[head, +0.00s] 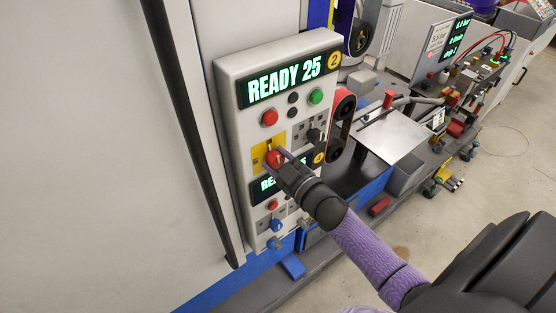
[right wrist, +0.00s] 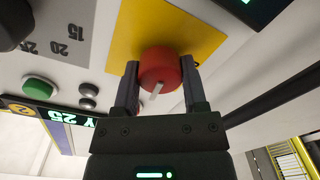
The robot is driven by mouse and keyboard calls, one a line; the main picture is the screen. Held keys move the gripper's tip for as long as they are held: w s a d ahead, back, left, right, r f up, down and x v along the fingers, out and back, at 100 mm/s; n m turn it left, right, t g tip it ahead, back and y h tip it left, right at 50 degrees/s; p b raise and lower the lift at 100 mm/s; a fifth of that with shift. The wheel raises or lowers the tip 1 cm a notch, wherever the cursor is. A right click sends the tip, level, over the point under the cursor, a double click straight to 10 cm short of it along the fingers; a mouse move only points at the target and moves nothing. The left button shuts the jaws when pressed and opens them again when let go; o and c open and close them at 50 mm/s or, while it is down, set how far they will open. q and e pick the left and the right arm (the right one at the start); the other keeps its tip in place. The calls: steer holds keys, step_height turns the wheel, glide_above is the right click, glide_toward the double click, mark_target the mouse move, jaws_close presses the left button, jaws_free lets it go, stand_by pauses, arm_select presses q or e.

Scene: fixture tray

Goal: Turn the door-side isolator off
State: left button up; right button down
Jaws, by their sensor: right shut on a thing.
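The isolator is a round red knob (head: 274,158) on a yellow plate (head: 257,157), on the door-facing left half of the grey control panel (head: 233,127). In the right wrist view the red knob (right wrist: 160,70) sits between my right gripper's fingers (right wrist: 160,88), one on each side. A pale mark on the knob points down and slightly left in that view. My right gripper (head: 276,158) is shut on the knob and partly covers it in the head view. The plate's lettering is not readable. My left gripper is not in view.
The upper display (head: 285,82) reads READY 25; a lower display (head: 268,184) is partly hidden by my gripper. A red button (head: 269,118), a green button (head: 316,97) and a black dial (head: 314,136) are close by. A door with a dark vertical bar (head: 190,120) stands left.

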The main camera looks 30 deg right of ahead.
steer(key=n, duration=0.7)
steer(key=shift+f+n+b, duration=0.1)
steer(key=shift+n+b, duration=0.25)
steer(key=shift+n, duration=0.05)
steer(key=n+b, duration=0.1)
steer(key=n, duration=0.3)
steer(key=shift+n+h+b, duration=0.3)
steer(key=shift+n+b, duration=0.05)
steer(key=shift+n, duration=1.75)
steer(key=shift+n, duration=0.3)
steer(key=shift+c, duration=0.7)
jaws_free()
